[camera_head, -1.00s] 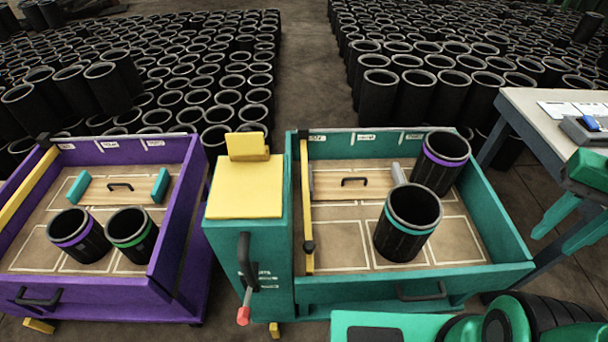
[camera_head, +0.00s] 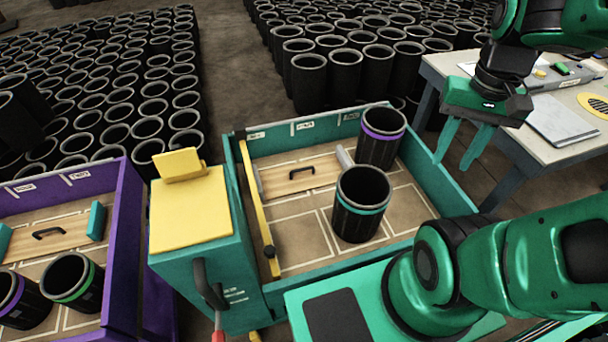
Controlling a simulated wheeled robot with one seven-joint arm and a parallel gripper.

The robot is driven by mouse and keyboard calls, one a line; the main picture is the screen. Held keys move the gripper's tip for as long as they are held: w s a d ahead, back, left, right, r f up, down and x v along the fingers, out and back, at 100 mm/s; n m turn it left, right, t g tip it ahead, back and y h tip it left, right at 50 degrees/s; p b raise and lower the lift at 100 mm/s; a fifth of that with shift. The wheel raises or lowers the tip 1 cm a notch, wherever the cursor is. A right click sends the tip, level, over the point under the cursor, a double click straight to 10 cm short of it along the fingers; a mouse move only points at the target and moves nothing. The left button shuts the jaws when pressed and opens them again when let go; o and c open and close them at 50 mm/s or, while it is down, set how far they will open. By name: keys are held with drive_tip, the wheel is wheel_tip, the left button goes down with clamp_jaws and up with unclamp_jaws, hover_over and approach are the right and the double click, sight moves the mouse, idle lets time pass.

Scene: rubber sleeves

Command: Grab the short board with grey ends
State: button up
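The short board with grey ends (camera_head: 288,179) is a light wooden board with a dark handle. It lies in the teal crate (camera_head: 300,283), near the back wall. Its right grey end (camera_head: 345,158) shows, close to the black sleeves; a grey strip shows at its left, by the yellow bar. My gripper (camera_head: 453,162) is at the upper right, above the crate's right side, fingers pointing down. Its two fingers are apart with nothing between them. It is well to the right of the board.
A teal-banded sleeve (camera_head: 361,205) and a purple-banded sleeve (camera_head: 381,137) stand right of the board. A yellow bar (camera_head: 257,208) runs along the crate's left side. The purple crate (camera_head: 122,245) holds a teal-ended board (camera_head: 62,232) and sleeves. A table (camera_head: 470,75) stands at right.

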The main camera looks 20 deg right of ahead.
drive_tip(key=w+f+m, duration=0.2)
drive_tip(key=w+m, duration=0.1)
drive_tip(key=w, duration=1)
drive_tip(key=m+y, duration=0.1)
drive_tip(key=m, duration=0.7)
hover_over(302, 169)
drive_tip(key=d, duration=0.1)
wheel_tip(302, 169, down, 30)
drive_tip(key=f, duration=0.3)
drive_tip(key=w+f, duration=0.1)
drive_tip(key=f, duration=0.1)
drive_tip(key=shift+a+f, duration=0.25)
drive_tip(key=shift+f, duration=0.1)
drive_tip(key=shift+s+a+f, duration=0.1)
drive_tip(key=shift+s+f, duration=0.05)
drive_tip(key=shift+f, duration=1.2)
drive_tip(key=shift+s+a+f, duration=0.1)
drive_tip(key=shift+s+f, duration=0.05)
drive_tip(key=shift+f, duration=1.2)
clamp_jaws()
